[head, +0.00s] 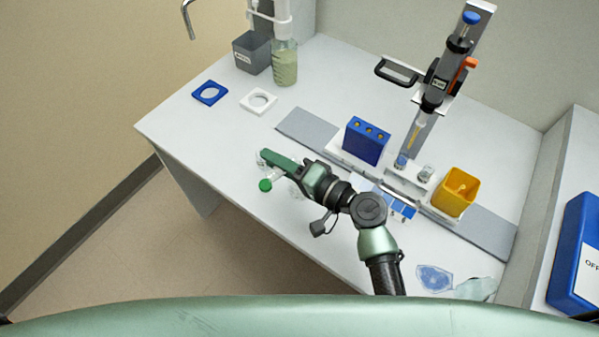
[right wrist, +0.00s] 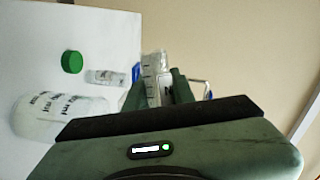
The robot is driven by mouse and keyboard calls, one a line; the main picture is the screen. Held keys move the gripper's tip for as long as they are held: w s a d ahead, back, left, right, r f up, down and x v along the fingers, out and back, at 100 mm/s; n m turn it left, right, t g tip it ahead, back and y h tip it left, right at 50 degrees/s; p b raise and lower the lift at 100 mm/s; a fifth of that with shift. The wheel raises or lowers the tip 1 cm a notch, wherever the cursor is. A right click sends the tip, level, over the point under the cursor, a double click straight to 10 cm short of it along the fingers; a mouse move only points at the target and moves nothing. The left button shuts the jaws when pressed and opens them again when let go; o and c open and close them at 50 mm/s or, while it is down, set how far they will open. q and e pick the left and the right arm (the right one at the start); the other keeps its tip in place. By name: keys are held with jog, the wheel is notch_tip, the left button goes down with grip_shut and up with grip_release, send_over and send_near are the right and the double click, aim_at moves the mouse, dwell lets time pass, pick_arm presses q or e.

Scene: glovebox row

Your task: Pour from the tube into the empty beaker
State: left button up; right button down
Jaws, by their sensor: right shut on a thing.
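My right gripper (head: 283,162) is over the front left part of the bench, low near clear glassware. In the right wrist view its jaws (right wrist: 160,92) are shut on a clear graduated tube (right wrist: 151,66). The tube's tilt and contents are hard to tell. A clear beaker (right wrist: 50,116) with printed ml marks stands to the left of the jaws in that view; whether it is empty I cannot tell. In the head view the gripper partly hides the glassware. A green cap (head: 265,185) lies beside it and also shows in the wrist view (right wrist: 72,62). My left gripper is out of view.
A small clear vial (right wrist: 105,77) lies between cap and jaws. A blue tube rack (head: 367,140), a pipette on a stand (head: 438,82), a yellow container (head: 455,192) and a bottle (head: 284,65) stand farther back.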

dwell(0.5)
jog(key=a+f+n+h+p, duration=0.1)
jog(key=f+n+p, duration=0.1)
jog(key=n, duration=0.1)
jog(key=s+f+n+h+p, duration=0.1)
jog(key=f+n+h+p, duration=0.1)
jog(key=f+n, duration=0.1)
jog(key=a+f+n+h+p, duration=0.1)
jog(key=f+n+h+p, duration=0.1)
jog(key=n, duration=0.1)
jog(key=shift+s+a+f+n+t, duration=0.25)
jog(key=shift+a+f+n+t, duration=0.05)
jog(key=shift+f+t, duration=0.1)
jog(key=shift+s+a+r+h+p, duration=0.1)
jog(key=shift+a+r+h+p, duration=0.1)
jog(key=shift+r+h+p, duration=0.35)
jog(key=shift+s+a+f+n+t+p, duration=0.15)
jog(key=shift+a+f+n+t+p, duration=0.2)
jog(key=shift+n, duration=0.35)
jog(key=shift+d+f, duration=0.1)
jog(key=shift+d, duration=0.05)
